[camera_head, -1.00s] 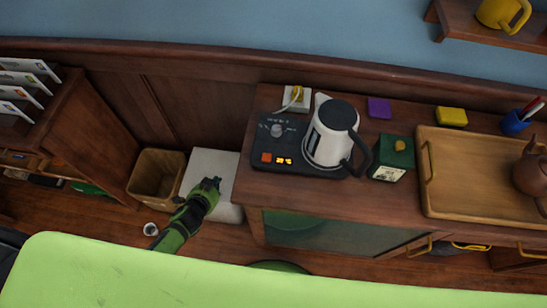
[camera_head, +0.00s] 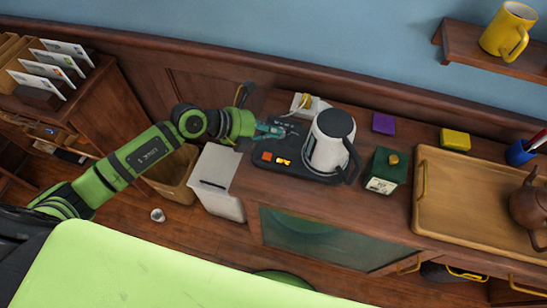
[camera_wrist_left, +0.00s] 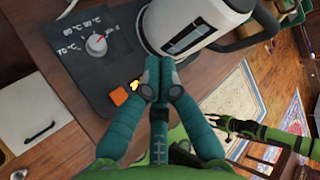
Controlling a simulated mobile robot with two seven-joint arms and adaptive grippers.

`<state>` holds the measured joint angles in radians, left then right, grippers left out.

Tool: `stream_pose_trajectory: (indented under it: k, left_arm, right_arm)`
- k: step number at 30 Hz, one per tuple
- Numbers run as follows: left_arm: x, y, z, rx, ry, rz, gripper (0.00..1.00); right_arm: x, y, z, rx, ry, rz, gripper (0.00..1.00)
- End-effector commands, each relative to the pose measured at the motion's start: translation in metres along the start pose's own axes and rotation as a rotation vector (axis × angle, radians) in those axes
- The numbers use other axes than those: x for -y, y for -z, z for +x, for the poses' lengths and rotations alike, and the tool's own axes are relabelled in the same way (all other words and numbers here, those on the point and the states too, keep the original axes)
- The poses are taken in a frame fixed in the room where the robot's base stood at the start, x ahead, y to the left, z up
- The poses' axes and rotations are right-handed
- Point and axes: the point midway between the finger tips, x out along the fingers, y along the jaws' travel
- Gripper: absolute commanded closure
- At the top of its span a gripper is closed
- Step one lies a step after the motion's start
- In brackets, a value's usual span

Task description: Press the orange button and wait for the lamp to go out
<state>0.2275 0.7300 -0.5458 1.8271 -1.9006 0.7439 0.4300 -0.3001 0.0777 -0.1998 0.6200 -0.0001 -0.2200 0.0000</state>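The orange button (camera_head: 266,156) sits on the front of the dark kettle base (camera_head: 298,170); it also shows in the left wrist view (camera_wrist_left: 118,97). Just right of it is a lit amber display or lamp (camera_head: 283,161), partly hidden by my fingers in the wrist view. The white and black kettle (camera_head: 326,145) stands upright on the base. My left gripper (camera_head: 279,131) is above the base, behind the button in the head view. In the wrist view its fingertips (camera_wrist_left: 158,68) are together and empty. My right gripper (camera_wrist_left: 224,124) shows small at the right there; its opening is unclear.
A knob (camera_wrist_left: 96,43) with temperature marks is on the base. A green box (camera_head: 384,174) stands right of the kettle, and a wooden tray (camera_head: 468,222) lies farther right. A white bin (camera_head: 215,174) stands below the cabinet's left end.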

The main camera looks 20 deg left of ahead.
Motion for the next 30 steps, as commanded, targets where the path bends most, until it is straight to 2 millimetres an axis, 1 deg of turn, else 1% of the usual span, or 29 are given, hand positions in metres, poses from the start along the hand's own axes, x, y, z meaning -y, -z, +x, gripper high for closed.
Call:
stream_pose_trajectory:
  k: [1,3,6,10,22,26,30]
  left_arm:
    - [-0.003,-0.003,-0.007,-0.017,-0.052,0.066,1.00]
    - [-0.009,-0.006,-0.013,-0.030,-0.112,0.129,1.00]
    - [-0.015,-0.008,-0.020,-0.043,-0.168,0.182,1.00]
    - [-0.018,-0.009,-0.022,-0.046,-0.191,0.203,1.00]
    - [-0.020,-0.007,-0.019,-0.045,-0.189,0.201,1.00]
    - [-0.027,-0.003,-0.014,-0.046,-0.188,0.200,1.00]
    - [-0.039,0.003,-0.005,-0.046,-0.188,0.200,1.00]
  right_arm:
    - [0.000,0.000,-0.002,0.000,0.000,0.000,0.60]
    - [0.000,0.000,-0.003,0.000,0.000,0.000,0.60]
    - [-0.001,0.000,-0.003,0.000,-0.001,0.000,0.60]
    - [-0.001,0.000,-0.003,0.000,-0.001,0.000,0.60]
    - [-0.001,0.000,0.000,0.000,-0.001,-0.001,0.60]
    - [-0.001,-0.001,0.008,0.000,-0.001,-0.001,0.60]
    - [-0.001,-0.002,0.022,0.000,-0.001,-0.001,0.60]
